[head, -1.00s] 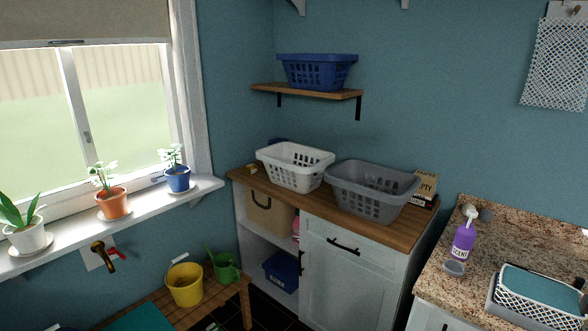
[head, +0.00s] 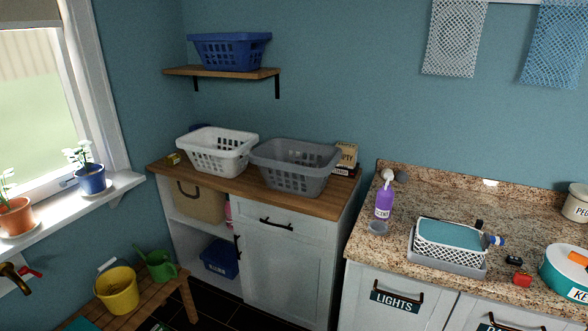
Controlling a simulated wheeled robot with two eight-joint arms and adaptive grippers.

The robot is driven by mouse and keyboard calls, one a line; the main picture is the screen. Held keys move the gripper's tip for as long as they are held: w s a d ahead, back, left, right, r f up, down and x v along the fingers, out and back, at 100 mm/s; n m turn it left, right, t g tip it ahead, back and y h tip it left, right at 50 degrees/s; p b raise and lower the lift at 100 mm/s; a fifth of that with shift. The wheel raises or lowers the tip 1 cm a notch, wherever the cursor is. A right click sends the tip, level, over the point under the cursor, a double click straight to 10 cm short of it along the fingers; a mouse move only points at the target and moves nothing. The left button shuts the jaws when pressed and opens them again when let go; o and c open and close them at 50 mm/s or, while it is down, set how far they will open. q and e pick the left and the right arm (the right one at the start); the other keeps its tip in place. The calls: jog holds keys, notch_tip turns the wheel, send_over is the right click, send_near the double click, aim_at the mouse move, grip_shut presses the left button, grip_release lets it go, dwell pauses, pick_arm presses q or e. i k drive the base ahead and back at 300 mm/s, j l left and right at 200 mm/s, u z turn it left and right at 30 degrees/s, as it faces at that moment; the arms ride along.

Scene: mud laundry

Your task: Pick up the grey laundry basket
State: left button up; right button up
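The grey laundry basket (head: 296,180) stands upright on the right part of the wooden top (head: 232,190) of a white cabinet. It looks empty, with slotted sides and a broad rim. A white laundry basket (head: 217,167) stands close at its left. Neither of my grippers is in the head view.
A blue basket (head: 231,64) sits on a wall shelf (head: 222,73) above. A box and books (head: 346,158) stand behind the grey basket's right end.

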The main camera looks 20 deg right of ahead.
aim_at(306, 181)
jog(key=i+z, duration=0.25)
jog(key=i, duration=0.35)
jog(key=i+j+z, duration=0.2)
jog(key=i, duration=0.45)
